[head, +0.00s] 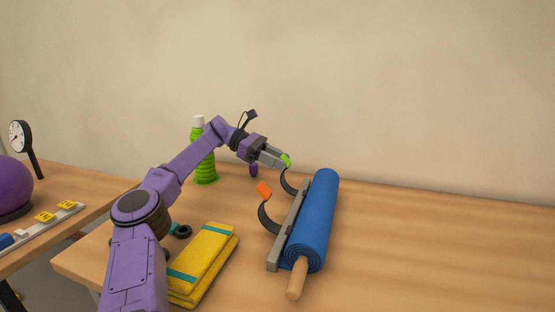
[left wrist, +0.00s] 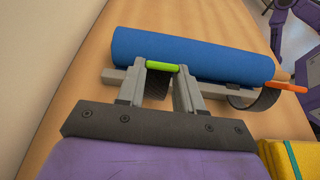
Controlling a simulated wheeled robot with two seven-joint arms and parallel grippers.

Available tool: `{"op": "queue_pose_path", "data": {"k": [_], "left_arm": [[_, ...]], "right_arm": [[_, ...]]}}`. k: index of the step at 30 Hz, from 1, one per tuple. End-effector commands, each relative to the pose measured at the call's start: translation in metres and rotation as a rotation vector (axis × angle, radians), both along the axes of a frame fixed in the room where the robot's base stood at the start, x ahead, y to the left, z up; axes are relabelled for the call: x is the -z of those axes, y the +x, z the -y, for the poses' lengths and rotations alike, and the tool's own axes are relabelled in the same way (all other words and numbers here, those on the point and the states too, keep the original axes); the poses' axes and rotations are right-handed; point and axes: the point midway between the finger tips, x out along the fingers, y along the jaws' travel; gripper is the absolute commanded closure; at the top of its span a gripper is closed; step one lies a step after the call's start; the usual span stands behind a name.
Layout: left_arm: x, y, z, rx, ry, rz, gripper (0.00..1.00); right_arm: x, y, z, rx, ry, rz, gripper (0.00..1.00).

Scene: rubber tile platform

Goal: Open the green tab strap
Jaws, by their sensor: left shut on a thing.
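A blue rolled mat (head: 317,215) lies on the wooden table beside a grey bar (head: 289,224). Two dark straps curve up from the bar. The far strap (head: 287,182) ends in a green tab (head: 287,160); the near strap (head: 267,217) ends in an orange tab (head: 264,189). My left gripper (head: 281,160) is shut on the green tab, above the bar's far end. In the left wrist view the green tab (left wrist: 162,68) lies across between the two fingertips, in front of the blue mat (left wrist: 190,55). My right gripper is in neither view.
A folded yellow cloth (head: 204,262) with teal bands lies left of the mat. A green bottle (head: 202,160) stands behind my left arm. A wooden rod (head: 297,280) sticks out of the mat's near end. The table right of the mat is clear.

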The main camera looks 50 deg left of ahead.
Motion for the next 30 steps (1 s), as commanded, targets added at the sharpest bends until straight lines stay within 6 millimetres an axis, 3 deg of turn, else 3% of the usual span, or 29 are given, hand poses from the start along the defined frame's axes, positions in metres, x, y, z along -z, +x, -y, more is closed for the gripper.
{"op": "queue_pose_path", "data": {"k": [1, 3, 4, 6, 17, 21, 28, 30], "left_arm": [[0.015, -0.001, 0.001, 0.006, 0.010, -0.035, 1.00], [0.016, -0.001, 0.001, 0.006, 0.010, -0.035, 1.00], [0.015, -0.001, 0.001, 0.006, 0.010, -0.035, 0.58], [0.014, -0.001, 0.001, 0.004, 0.008, -0.032, 0.38], [0.001, 0.000, 0.001, 0.003, 0.009, -0.022, 0.38], [-0.025, -0.006, 0.004, 0.007, 0.008, -0.020, 0.38], [-0.079, -0.037, 0.037, 0.009, 0.008, -0.015, 0.38], [-0.084, -0.050, 0.051, 0.009, 0.007, -0.015, 0.38]], "right_arm": [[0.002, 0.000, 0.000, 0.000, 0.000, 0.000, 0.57], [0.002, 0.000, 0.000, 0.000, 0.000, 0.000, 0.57], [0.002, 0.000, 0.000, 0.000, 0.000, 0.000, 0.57], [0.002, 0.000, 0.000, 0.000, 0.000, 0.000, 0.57], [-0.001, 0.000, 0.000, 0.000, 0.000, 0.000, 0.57], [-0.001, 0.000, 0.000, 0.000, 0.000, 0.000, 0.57], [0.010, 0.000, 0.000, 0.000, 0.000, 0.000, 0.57], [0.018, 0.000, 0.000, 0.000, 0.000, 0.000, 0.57]]}}
